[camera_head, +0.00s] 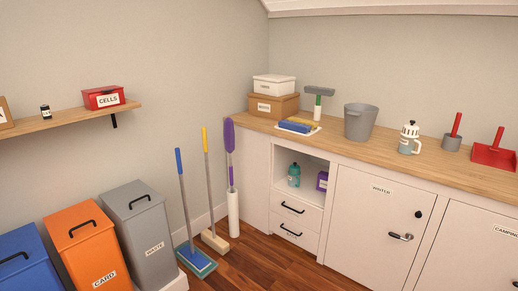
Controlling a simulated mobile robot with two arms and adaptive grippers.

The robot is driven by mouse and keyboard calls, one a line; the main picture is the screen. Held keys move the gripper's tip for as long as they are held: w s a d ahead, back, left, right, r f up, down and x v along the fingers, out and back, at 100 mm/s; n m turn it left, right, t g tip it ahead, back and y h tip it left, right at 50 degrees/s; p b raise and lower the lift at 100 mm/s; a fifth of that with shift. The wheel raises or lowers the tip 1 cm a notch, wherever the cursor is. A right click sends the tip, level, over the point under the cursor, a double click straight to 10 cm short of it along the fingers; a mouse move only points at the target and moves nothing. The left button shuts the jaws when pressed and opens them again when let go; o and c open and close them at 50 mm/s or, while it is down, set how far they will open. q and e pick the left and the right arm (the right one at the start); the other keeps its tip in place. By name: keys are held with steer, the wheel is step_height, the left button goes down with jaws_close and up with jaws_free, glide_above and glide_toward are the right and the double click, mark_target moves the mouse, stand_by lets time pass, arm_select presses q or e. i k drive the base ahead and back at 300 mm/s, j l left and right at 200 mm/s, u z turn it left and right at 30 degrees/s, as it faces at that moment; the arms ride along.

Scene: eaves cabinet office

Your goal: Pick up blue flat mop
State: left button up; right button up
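The blue flat mop (184,205) stands upright on the wooden floor, leaning slightly, with a blue grip at the top and a grey pole. Its flat head (197,262) is blue and teal and lies on the floor beside the grey bin. A broom with a yellow grip (209,190) stands just right of it, apart from it. Neither of my grippers shows in the head view.
Blue, orange and grey (142,228) bins stand left of the mop. A purple duster (230,165) stands in a white holder to the right. A white cabinet (371,225) with a wooden counter fills the right. Wooden floor (260,262) is clear in front of the drawers. A shelf (68,119) juts from the left wall.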

mark_target(199, 262)
steer(key=i, duration=1.95)
